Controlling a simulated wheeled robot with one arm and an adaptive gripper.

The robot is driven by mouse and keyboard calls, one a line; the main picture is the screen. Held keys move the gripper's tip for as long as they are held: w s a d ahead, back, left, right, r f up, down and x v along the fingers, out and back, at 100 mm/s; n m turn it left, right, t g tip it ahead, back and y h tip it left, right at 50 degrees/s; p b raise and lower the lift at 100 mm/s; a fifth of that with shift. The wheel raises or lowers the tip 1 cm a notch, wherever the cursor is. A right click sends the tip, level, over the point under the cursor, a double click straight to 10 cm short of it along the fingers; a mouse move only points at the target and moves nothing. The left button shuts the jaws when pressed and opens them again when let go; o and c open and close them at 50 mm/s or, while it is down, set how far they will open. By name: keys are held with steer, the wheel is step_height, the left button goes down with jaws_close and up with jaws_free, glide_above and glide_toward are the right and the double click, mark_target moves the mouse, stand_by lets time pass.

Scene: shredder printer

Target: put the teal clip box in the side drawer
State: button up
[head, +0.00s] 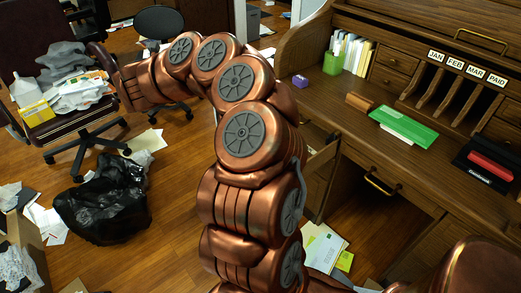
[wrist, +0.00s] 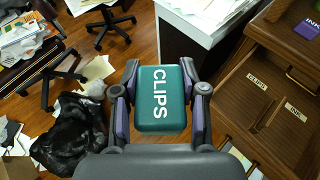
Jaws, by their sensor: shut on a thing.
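The teal clip box (wrist: 161,98), with CLIPS in white letters, is held between the two fingers of my gripper (wrist: 160,105) in the wrist view. It is up in the air above the floor, apart from the drawer. The open side drawer (wrist: 228,76) is to its right in the wrist view. A divider splits the drawer into a part labelled CLIPS (wrist: 257,82) and a part labelled INK (wrist: 295,112). In the head view, my arm hides the box and most of the drawer; only a bit of the drawer (head: 322,158) shows beside the desk.
A purple ink box (wrist: 307,27) sits on the desk, also seen in the head view (head: 300,81). A black trash bag (head: 105,200), loose papers and an office chair (head: 160,22) clutter the floor.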

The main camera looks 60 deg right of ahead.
steer(key=s+d+f+m+g+h+b, duration=0.1)
steer(key=s+d+f+m+g+b, duration=0.3)
steer(key=s+d+b, duration=0.4)
steer(key=s+d+f+m+g+b, duration=0.25)
steer(key=s+d+f+b, duration=0.35)
steer(key=d, duration=0.5)
steer(key=s+d+f+m+g+h+b, duration=0.1)
steer(key=s+d+f+m+g+b, duration=0.2)
steer(key=s+d+f+g+b, duration=0.45)
steer(key=shift+w+d+f+t+b, duration=0.3)
steer(key=shift+f+t+b, duration=0.25)
steer(key=shift+f, duration=0.8)
steer(key=shift+w+d+f+t+b, duration=0.25)
steer(key=shift+w+f+t+b, duration=0.2)
steer(key=shift+f, duration=0.9)
steer(key=shift+w+d+f+t+b, duration=0.25)
steer(key=shift+f+t+b, duration=0.3)
steer(key=shift+f, duration=0.8)
steer(key=shift+f+b, duration=0.65)
steer(key=shift+b, duration=0.05)
steer(key=o, duration=1.1)
steer(key=shift+o, duration=0.2)
